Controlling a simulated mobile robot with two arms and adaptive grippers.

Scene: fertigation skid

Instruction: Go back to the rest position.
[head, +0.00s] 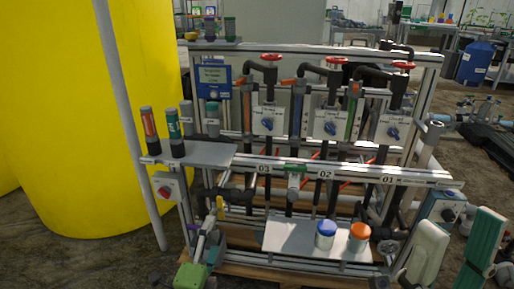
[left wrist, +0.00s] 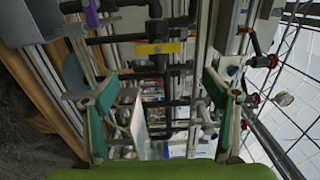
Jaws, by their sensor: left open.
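My left gripper (head: 207,248) is low at the skid's left front in the head view. Its green pads stand wide apart in the left wrist view (left wrist: 162,110), with nothing between them. Beyond the pads are black pipes and the edge of a pale plate (left wrist: 138,122). My right gripper (head: 455,250) is at the lower right of the head view, close to the camera. One pale finger and one green-padded finger show with a gap between them, and I see nothing held there.
The fertigation skid (head: 300,170) fills the middle, with red-handled valves along its top. A lower shelf (head: 290,238) bears a blue-lidded jar (head: 325,235) and an orange-lidded jar (head: 359,237). A yellow tank (head: 75,110) stands left.

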